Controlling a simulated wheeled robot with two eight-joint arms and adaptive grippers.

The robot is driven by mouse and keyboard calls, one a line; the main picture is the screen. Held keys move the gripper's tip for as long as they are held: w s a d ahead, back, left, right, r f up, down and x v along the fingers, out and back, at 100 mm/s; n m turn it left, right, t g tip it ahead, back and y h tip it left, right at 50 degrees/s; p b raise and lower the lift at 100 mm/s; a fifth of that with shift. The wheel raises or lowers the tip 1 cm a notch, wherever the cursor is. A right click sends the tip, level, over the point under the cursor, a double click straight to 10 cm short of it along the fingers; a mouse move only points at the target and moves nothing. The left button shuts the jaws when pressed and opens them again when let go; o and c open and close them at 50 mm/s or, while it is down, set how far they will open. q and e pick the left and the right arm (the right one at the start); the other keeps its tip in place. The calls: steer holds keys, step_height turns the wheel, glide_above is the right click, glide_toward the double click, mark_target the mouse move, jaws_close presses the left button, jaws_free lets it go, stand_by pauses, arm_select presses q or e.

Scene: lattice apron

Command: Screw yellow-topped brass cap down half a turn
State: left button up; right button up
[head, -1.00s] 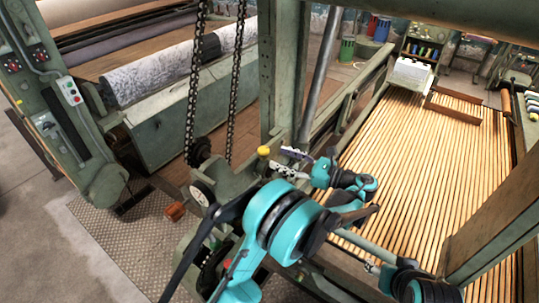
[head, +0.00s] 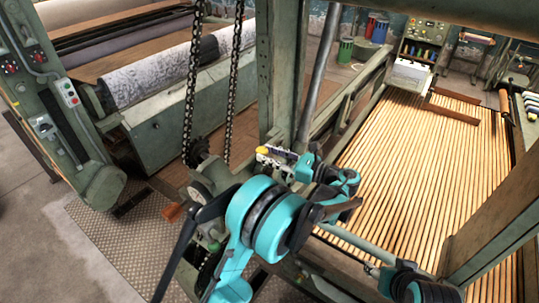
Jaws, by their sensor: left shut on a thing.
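The yellow-topped brass cap (head: 262,150) sits on the green machine housing beside the upright post, and only its yellow top shows clearly. My left gripper (head: 268,153) is at the cap, its pale fingers reaching in from the right. It is shut on the cap, with the fingers hiding the brass part below the top. My right gripper does not show in the head view.
Two hanging chains (head: 232,85) run down to the left of the cap. The thick green post (head: 284,70) stands just behind it. A bed of slats (head: 420,165) lies to the right. A patterned roll (head: 160,68) is at the back left.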

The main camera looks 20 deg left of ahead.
arm_select(q)
steer(key=m+t, duration=0.1)
steer(key=t, duration=0.1)
steer(key=m+t+h, duration=0.1)
steer(key=shift+s+a+m+t+b, duration=0.15)
steer(key=shift+s+m+t+b, duration=0.15)
steer(key=shift+s+t+b, duration=0.1)
steer(key=shift+s+m+t+h, duration=0.1)
steer(key=shift+m+t+h, duration=0.8)
steer(key=shift+t, duration=0.4)
steer(key=o, duration=1.2)
steer(key=shift+c, duration=0.2)
steer(key=v, duration=1.1)
steer(key=shift+s+d, duration=0.25)
steer(key=shift+d, duration=0.1)
